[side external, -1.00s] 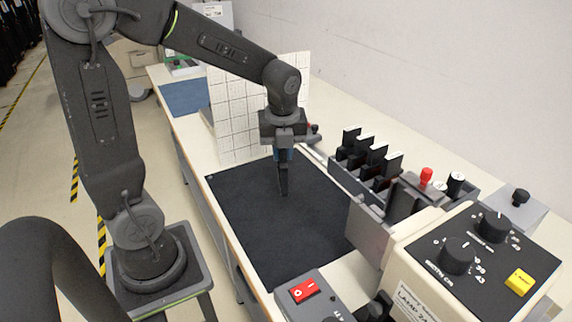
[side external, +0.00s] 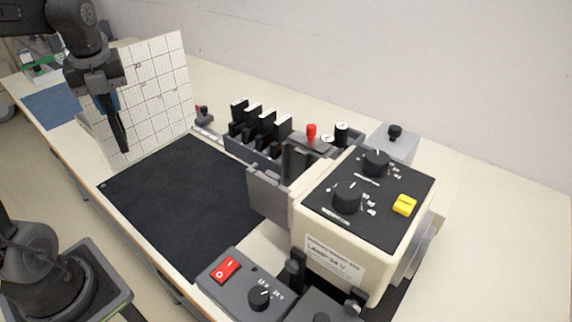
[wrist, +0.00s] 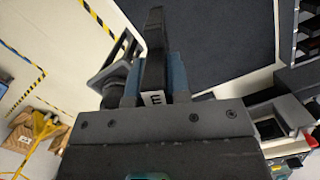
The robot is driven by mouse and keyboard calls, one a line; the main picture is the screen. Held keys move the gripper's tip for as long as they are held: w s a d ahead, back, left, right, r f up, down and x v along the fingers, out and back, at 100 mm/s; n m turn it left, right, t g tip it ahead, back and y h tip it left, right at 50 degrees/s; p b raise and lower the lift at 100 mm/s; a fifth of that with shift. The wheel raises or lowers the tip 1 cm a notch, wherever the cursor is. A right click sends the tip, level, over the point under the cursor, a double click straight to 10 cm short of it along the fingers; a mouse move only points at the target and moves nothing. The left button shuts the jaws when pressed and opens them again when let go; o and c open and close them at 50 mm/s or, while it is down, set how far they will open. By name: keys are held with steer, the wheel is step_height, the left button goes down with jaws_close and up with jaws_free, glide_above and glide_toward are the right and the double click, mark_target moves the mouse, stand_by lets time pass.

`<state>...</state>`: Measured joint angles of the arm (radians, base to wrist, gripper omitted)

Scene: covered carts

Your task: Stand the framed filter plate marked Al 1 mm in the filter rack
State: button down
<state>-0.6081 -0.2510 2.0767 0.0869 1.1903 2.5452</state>
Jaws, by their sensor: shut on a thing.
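My gripper (side external: 106,104) is shut on a dark, thin framed plate (side external: 120,132), which hangs down from the jaws in front of the white gridded board. In the wrist view the plate (wrist: 155,48) shows nearly edge-on between the blue finger pads of my gripper (wrist: 155,80). A small white label with part of its lettering shows at its near end; the full marking cannot be read. The filter rack (side external: 262,150) stands along the far side of the dark mat, right of my gripper. Several dark plates with white top edges (side external: 267,116) stand upright in it.
The dark mat (side external: 185,205) is clear. The gridded board (side external: 155,85) stands upright at its left end. Right of the rack are a red-knobbed part (side external: 311,131) and the large cream lamp housing (side external: 335,255). A switch box (side external: 235,285) sits at the front.

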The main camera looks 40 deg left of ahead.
step_height(320, 180, up, 2)
steer(key=shift+r, duration=0.1)
steer(key=w+d+r+m, duration=0.1)
steer(key=w+d+m, duration=0.25)
steer(key=w, duration=0.55)
steer(key=w+d+r+m, duration=0.2)
steer(key=w+d+m, duration=0.15)
steer(key=w, duration=0.45)
steer(key=w+d+f+m+t+h, duration=0.1)
steer(key=w+d+f+m, duration=0.15)
steer(key=w+d, duration=0.55)
steer(key=w+d+f+m+h, duration=0.1)
steer(key=w+d+m, duration=0.3)
steer(key=d, duration=0.7)
step_height(320, 180, down, 15)
steer(key=shift+s, duration=0.15)
